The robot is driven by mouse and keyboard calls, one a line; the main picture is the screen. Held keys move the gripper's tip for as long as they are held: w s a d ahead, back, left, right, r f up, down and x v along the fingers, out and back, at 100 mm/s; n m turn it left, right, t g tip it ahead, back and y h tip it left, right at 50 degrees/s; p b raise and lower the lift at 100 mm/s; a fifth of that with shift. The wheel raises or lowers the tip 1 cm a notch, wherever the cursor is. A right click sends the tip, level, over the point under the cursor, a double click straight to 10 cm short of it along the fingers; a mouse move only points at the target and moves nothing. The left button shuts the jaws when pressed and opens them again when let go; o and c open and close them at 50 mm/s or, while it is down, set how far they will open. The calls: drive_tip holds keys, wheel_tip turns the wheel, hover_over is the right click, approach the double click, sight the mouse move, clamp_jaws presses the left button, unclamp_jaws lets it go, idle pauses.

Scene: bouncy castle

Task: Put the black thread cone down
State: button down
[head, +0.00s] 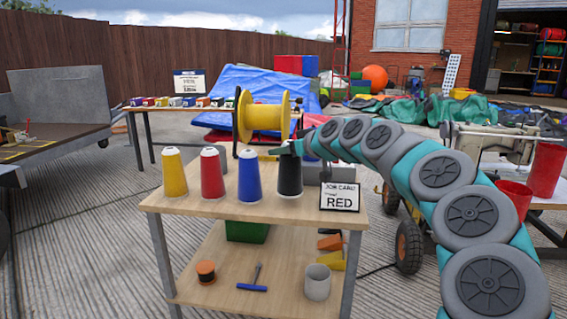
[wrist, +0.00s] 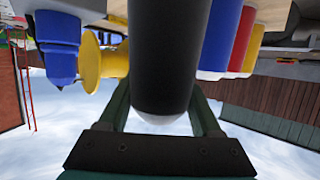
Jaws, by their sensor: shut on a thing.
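The black thread cone (head: 290,176) is upright at the right end of a row of cones on the wooden table top (head: 240,208). My gripper (head: 291,148) comes from the right and is shut on the cone's upper part. In the wrist view, which looks upside down, the black cone (wrist: 163,60) fills the middle, with a finger of my gripper (wrist: 162,100) on each side. The cone's base is at or very near the table top; I cannot tell whether it touches.
Blue (head: 249,177), red (head: 212,174) and yellow (head: 174,173) cones stand to its left. A job card (head: 340,197) reading RED stands close on its right. A yellow spool (head: 264,117) is behind. The front strip of the table top is clear. The lower shelf (head: 240,285) holds small items.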

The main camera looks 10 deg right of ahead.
sight(286, 160)
wheel_tip(286, 160, down, 3)
drive_tip(key=shift+f, duration=0.1)
drive_tip(key=shift+c, duration=0.4)
unclamp_jaws()
drive_tip(key=shift+d, duration=0.1)
drive_tip(key=v, duration=1.2)
